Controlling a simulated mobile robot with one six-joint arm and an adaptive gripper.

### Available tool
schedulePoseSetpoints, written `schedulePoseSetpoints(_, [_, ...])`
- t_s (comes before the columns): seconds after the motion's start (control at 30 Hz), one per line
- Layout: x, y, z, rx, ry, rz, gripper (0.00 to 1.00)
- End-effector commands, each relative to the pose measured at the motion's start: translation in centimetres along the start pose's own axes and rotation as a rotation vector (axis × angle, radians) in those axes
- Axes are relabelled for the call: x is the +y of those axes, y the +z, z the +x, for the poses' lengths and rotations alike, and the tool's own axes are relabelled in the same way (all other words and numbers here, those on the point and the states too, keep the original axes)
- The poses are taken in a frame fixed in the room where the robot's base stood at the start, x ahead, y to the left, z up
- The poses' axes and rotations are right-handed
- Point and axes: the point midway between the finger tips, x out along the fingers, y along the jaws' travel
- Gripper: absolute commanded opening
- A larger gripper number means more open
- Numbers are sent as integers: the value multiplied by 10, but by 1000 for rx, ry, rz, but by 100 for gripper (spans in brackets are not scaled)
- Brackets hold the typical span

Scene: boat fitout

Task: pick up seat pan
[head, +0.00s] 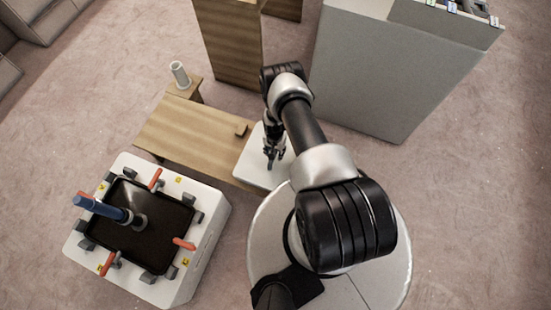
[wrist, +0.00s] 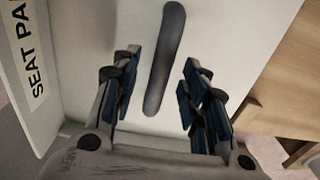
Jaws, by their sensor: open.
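The seat pan is a white panel (head: 250,162) at the end of the wooden bench in the head view, partly hidden by my arm. In the wrist view its pale face (wrist: 90,30) carries a long dark grey handle-like bar (wrist: 166,55). A label reading "SEAT PA", cut off by the frame, stands at the left. My gripper (head: 272,160) points down at the panel. In the wrist view its fingers (wrist: 160,88) are open, one on each side of the lower part of the bar, with nothing held. I cannot tell whether they touch the panel.
A white fixture (head: 208,235) with a black tray and orange levers stands at lower left. A large grey cabinet (head: 385,75) stands behind right.

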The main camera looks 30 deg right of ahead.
Motion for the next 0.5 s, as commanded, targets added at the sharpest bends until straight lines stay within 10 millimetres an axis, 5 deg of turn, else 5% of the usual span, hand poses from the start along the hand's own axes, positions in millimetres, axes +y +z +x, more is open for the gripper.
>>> schedulePoseSetpoints(0.5, [0,0,2,-1,1,0,41])
